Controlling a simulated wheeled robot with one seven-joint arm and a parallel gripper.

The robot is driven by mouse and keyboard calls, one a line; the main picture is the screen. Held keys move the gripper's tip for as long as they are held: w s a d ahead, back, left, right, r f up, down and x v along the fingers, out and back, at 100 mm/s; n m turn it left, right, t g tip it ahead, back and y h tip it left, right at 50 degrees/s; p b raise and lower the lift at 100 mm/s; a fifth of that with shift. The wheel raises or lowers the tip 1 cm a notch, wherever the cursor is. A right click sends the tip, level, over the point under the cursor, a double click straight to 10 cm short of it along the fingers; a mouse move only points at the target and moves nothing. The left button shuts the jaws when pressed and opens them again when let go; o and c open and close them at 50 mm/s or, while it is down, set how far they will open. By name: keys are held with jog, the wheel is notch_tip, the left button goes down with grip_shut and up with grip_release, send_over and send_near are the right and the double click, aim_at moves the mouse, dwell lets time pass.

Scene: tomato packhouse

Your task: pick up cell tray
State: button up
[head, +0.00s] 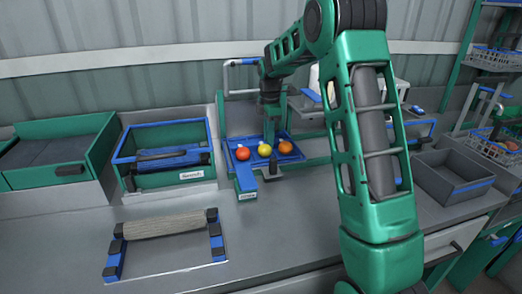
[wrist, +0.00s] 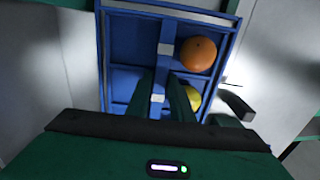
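The cell tray (head: 234,143) is a shallow blue tray on the bench at the back wall. It holds a red tomato (head: 243,153), a yellow tomato (head: 265,149) and an orange tomato (head: 286,146). My gripper (head: 269,134) points down over its middle. In the wrist view, the tray (wrist: 102,55) has a raised blue centre bar (wrist: 167,45) with pale patches. My fingers (wrist: 165,82) stand apart on either side of this bar, apparently open; contact is unclear. The orange (wrist: 197,54) and yellow (wrist: 193,98) tomatoes lie right of the bar. The red one is hidden there.
A blue labelled block (head: 246,178) and a small black part (head: 274,169) sit at the tray's front. A green-and-blue crate (head: 190,177) stands left, a grey bin (head: 450,192) right. A roller stand (head: 165,225) is at the front left. The front-centre bench is clear.

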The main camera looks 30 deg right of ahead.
jog(key=shift+c, duration=0.6)
grip_shut()
